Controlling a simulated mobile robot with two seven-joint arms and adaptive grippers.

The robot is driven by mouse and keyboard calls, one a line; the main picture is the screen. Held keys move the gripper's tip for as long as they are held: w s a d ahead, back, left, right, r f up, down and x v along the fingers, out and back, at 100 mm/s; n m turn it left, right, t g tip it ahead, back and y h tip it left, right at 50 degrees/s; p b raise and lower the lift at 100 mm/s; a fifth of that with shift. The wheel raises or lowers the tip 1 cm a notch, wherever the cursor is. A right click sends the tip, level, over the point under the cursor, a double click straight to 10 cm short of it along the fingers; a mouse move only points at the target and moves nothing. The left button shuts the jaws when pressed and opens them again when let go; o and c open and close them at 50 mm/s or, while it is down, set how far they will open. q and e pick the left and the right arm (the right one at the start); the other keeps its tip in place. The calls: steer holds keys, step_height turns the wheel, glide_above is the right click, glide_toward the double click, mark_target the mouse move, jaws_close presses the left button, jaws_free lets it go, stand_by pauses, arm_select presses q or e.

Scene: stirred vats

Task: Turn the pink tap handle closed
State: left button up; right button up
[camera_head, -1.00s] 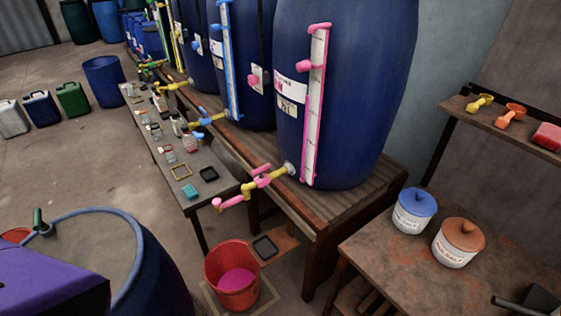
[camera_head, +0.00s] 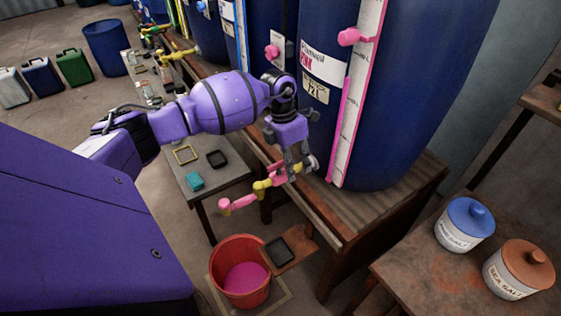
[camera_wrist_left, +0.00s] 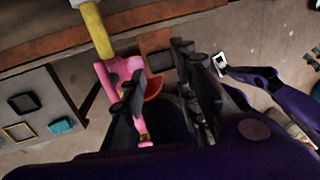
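The pink tap handle (camera_head: 277,179) sits on a yellow-and-pink tap at the foot of the blue barrel with the pink gauge. The tap's pink outlet end (camera_head: 236,203) reaches out above a red bucket (camera_head: 239,288). My left gripper (camera_head: 301,168) is right at the tap, pointing down. In the left wrist view its two dark fingers are apart (camera_wrist_left: 158,68), with no object clearly gripped. The pink handle (camera_wrist_left: 122,72) lies beside and partly behind the left-hand finger; whether they touch is unclear.
A grey bench (camera_head: 228,174) with a teal block (camera_head: 195,181) and black tray (camera_head: 217,159) stands left of the tap. A wooden stand (camera_head: 395,210) carries the barrel (camera_head: 425,80). Blue-lidded (camera_head: 464,226) and brown-lidded (camera_head: 517,270) jars stand at right.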

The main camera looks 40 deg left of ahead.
mark_target(278, 162)
arm_select(q)
steer(key=a+r, duration=0.1)
steer(key=a, duration=0.1)
steer(key=w+a+r+y, duration=0.1)
steer(key=a, duration=0.1)
steer(key=a+r+y, duration=0.1)
steer(key=a, duration=0.1)
steer(key=shift+w+a+r, duration=0.25)
steer(key=shift+w+r, duration=0.1)
steer(key=shift+r, duration=0.05)
step_height(278, 162, down, 7)
steer(key=shift+w+f, duration=0.1)
steer(key=shift+f, duration=0.05)
jaws_close()
